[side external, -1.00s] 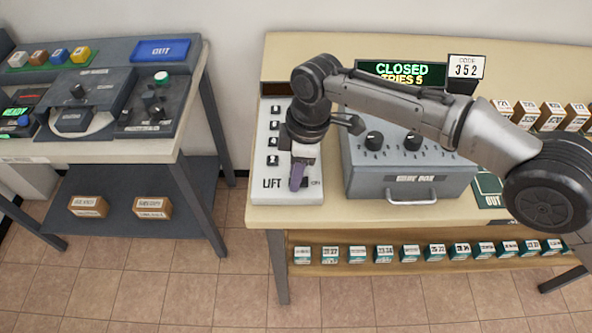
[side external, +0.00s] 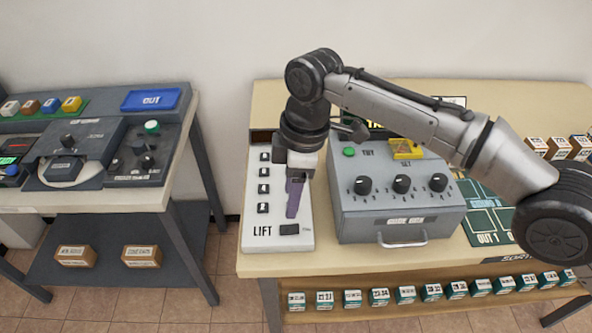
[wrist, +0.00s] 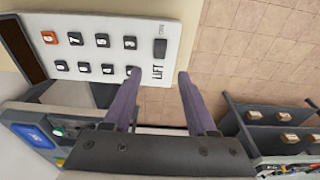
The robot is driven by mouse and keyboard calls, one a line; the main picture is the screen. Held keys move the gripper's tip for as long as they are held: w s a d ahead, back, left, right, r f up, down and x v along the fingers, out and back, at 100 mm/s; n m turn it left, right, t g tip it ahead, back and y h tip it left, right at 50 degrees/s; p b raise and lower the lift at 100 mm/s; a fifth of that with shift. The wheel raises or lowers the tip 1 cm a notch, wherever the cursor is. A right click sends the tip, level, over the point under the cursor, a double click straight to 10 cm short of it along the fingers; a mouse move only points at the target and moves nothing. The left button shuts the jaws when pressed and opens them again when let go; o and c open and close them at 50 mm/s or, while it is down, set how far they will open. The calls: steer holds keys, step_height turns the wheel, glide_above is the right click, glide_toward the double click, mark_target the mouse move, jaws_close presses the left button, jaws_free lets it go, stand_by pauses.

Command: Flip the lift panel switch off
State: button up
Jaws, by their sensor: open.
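The white lift panel (side external: 265,205) lies on the left end of the beige desk, with black buttons and the word LIFT. Its dark switch (side external: 289,229) sits at the near end beside LIFT; a small label next to it is too small to read. The switch also shows in the wrist view (wrist: 159,45), beyond my fingertips and between their lines. My gripper (side external: 293,212) points down above the panel, behind the switch in the side view, and hides some of the buttons. In the wrist view my gripper (wrist: 159,76) has its two purple fingers apart with nothing between them.
A grey box (side external: 400,215) with dials and a front handle stands just right of the panel. One panel button (wrist: 49,37) is orange. A lower shelf holds several small boxes (side external: 379,297). Floor (wrist: 240,45) lies past the desk edge. A separate console (side external: 95,150) stands left.

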steer(key=shift+d+r, duration=0.2)
steer(key=shift+r, duration=1.15)
steer(key=shift+d+r, duration=0.2)
steer(key=shift+r, duration=1.1)
